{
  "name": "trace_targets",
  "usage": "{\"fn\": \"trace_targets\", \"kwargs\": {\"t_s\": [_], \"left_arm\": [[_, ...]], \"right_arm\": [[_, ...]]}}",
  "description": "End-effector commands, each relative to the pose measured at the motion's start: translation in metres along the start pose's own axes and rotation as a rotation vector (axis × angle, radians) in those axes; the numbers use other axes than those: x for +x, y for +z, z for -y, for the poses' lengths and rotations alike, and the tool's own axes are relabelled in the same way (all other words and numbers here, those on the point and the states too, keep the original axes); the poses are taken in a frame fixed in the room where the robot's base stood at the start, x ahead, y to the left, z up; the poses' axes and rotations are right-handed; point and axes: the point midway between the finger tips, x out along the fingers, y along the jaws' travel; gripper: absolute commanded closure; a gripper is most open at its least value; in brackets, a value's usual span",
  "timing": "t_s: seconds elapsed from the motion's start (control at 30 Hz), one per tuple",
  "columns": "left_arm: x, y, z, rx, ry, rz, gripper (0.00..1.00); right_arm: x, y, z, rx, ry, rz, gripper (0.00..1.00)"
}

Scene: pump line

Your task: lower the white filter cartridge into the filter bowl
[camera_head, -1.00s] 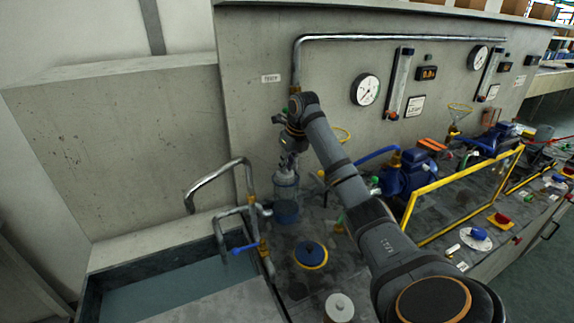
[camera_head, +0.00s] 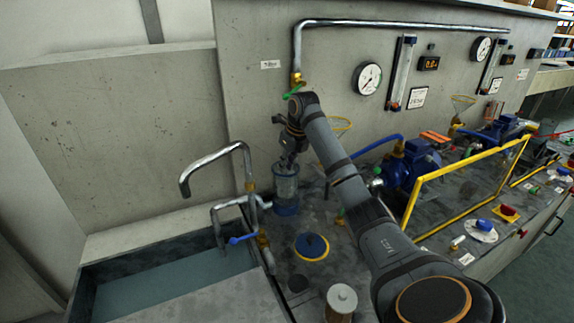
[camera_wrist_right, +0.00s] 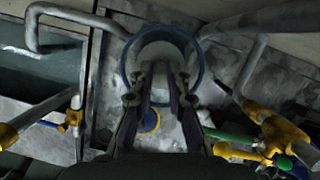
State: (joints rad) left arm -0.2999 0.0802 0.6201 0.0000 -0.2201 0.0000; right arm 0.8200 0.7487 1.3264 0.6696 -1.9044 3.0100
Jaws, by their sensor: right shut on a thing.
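The filter bowl (camera_head: 286,190) is a clear cylinder with a blue base, standing upright on the bench near the wall. My right gripper (camera_head: 288,162) is at the bowl's top, pointing down. In the right wrist view the bowl's blue rim (camera_wrist_right: 124,68) circles the area at my fingertips (camera_wrist_right: 163,75). The right gripper is shut on the white filter cartridge (camera_wrist_right: 163,52), whose pale shape shows between and beyond the fingers, inside the rim's outline. The cartridge's lower end and its exact depth in the bowl cannot be made out. My left gripper is not in view.
A blue disc with a yellow ring (camera_head: 312,247) and a pale-topped cylinder (camera_head: 341,299) are on the bench in front. Bent pipes with a blue-handled valve (camera_head: 243,239) and a sink (camera_head: 165,275) are to the left. A blue pump (camera_head: 410,168) and yellow guard frame (camera_head: 460,180) are right.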

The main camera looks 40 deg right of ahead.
Motion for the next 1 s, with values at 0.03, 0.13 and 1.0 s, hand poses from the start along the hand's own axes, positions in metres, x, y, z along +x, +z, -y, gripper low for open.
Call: {"fn": "trace_targets", "kwargs": {"t_s": [0.03, 0.13, 1.0], "left_arm": [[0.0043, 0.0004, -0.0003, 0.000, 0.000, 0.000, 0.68], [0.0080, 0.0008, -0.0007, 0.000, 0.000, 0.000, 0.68], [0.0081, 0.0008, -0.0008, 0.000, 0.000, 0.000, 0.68]], "right_arm": [[0.0040, -0.0012, 0.0000, 0.000, 0.000, 0.000, 1.00], [0.0075, -0.0023, 0.0001, 0.000, 0.000, 0.000, 1.00], [0.0080, -0.0026, -0.0002, 0.000, 0.001, -0.001, 0.70]]}}
